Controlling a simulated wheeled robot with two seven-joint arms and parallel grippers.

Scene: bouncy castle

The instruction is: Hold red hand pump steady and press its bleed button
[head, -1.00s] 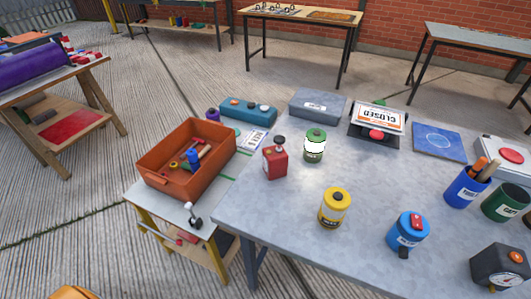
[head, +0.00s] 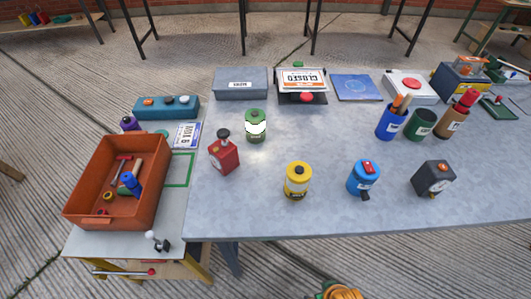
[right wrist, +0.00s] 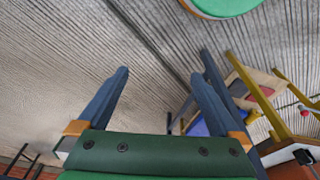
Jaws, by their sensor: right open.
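The red hand pump (head: 224,155) stands upright near the left end of the grey table, with a dark knob on top. A pale round patch shows on its left side. Its bleed button is too small to make out for certain. My right gripper (right wrist: 161,75) shows in the right wrist view with its two dark fingers wide apart and nothing between them. The pump does not show in that view. Neither gripper can be made out in the head view, and my left gripper is out of sight.
A green canister (head: 255,127) stands close behind the pump to the right. A yellow canister (head: 297,181) and a blue one (head: 363,179) stand further right. An orange bin (head: 149,205) sits on the lower side table to the left. The grey tabletop (head: 250,215) is bare in front of the pump.

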